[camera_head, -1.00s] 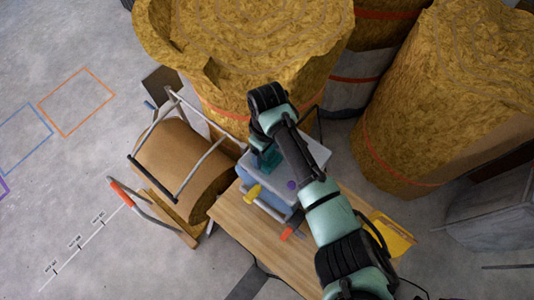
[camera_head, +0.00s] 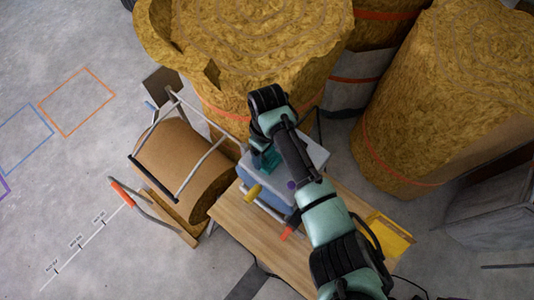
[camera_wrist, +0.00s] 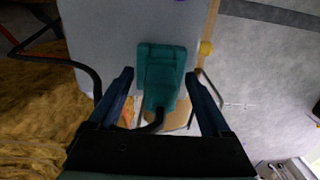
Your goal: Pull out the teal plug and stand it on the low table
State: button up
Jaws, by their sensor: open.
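The teal plug (camera_wrist: 163,70) sits on the grey top of a box in the wrist view, with a dark cable running from its near end. In the head view the plug (camera_head: 267,158) is partly hidden by my arm. My gripper (camera_wrist: 158,78) is open, with one dark finger on each side of the plug. I cannot tell whether either finger touches it. The low wooden table (camera_head: 236,219) is under the grey and blue box (camera_head: 313,153), with bare wood at its front left.
A yellow-handled item (camera_head: 253,193) and an orange-tipped one (camera_head: 287,233) are by the box. A yellow piece (camera_head: 392,238) lies at the table's right. A brown paper roll (camera_head: 185,165) on a frame stands left. Large insulation rolls (camera_head: 440,100) stand behind and right.

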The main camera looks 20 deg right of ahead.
jog(key=shift+c, duration=0.3)
grip_shut()
jog(key=shift+r, duration=0.1)
jog(key=shift+r+p, duration=2.9)
jog(key=shift+p, duration=0.25)
